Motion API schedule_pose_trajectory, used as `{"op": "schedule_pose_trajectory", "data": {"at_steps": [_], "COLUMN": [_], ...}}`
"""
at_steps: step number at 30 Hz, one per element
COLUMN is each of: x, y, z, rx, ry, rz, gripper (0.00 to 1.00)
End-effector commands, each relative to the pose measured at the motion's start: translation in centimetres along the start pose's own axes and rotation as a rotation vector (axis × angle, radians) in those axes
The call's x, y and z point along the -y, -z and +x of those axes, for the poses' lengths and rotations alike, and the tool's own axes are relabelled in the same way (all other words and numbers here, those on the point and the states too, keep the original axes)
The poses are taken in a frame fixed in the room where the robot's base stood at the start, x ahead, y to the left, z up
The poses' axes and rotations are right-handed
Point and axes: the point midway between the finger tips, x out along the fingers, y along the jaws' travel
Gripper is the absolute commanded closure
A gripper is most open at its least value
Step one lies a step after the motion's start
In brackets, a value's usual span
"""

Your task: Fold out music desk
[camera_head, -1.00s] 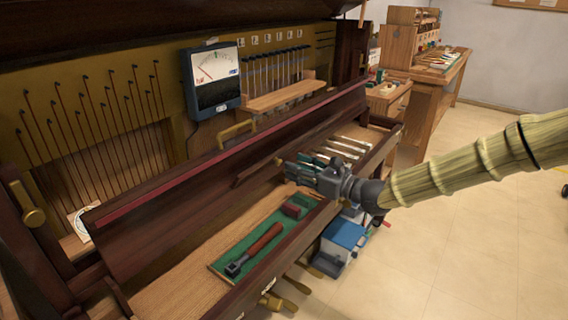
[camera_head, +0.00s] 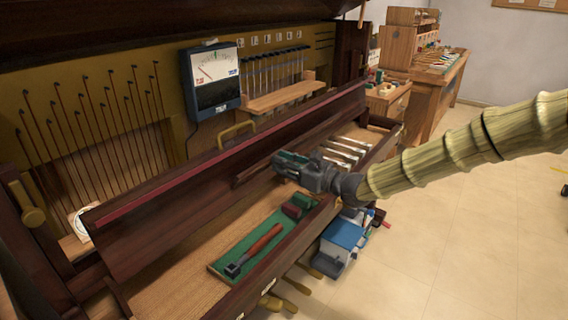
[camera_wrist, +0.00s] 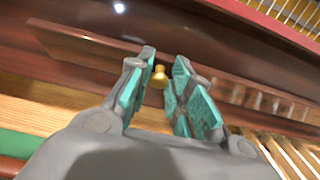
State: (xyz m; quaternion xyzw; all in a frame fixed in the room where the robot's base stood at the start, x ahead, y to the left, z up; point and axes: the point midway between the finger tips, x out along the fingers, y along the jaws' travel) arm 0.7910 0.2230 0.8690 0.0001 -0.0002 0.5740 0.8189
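The music desk appears to be the narrow dark wood strip (camera_head: 252,170) on the long dark panel inside the piano. In the wrist view the strip (camera_wrist: 85,43) runs across behind my fingers. A small brass knob (camera_wrist: 159,72) on it shows in the gap between the fingertips. My gripper (camera_head: 287,159) is in front of the strip, over the right part of the piano. In the wrist view my gripper (camera_wrist: 164,60) is open, its green-padded fingers apart with nothing held. I cannot tell whether the fingertips touch the strip. The gripper hides the strip's right part in the head view.
Below lies a green tray (camera_head: 218,264) with a hammer-like tool (camera_head: 254,249) and small blocks (camera_head: 297,206). White-tipped keys (camera_head: 345,150) are to the right. A meter (camera_head: 213,80) and a brass handle (camera_head: 236,132) are behind the panel.

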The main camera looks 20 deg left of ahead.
Motion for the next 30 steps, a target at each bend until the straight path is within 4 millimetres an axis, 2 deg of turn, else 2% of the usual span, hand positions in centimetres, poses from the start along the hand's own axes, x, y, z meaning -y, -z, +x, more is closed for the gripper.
{"op": "schedule_pose_trajectory", "data": {"at_steps": [2, 10, 30], "x": [0.0, 0.0, 0.0], "y": [0.0, 0.8, 2.9], "z": [0.0, -0.1, -0.5], "rx": [0.0, 0.032, 0.34], "ry": [0.0, 0.0, -0.001], "rz": [0.0, 0.004, 0.003], "gripper": [1.0, 1.0, 1.0]}}
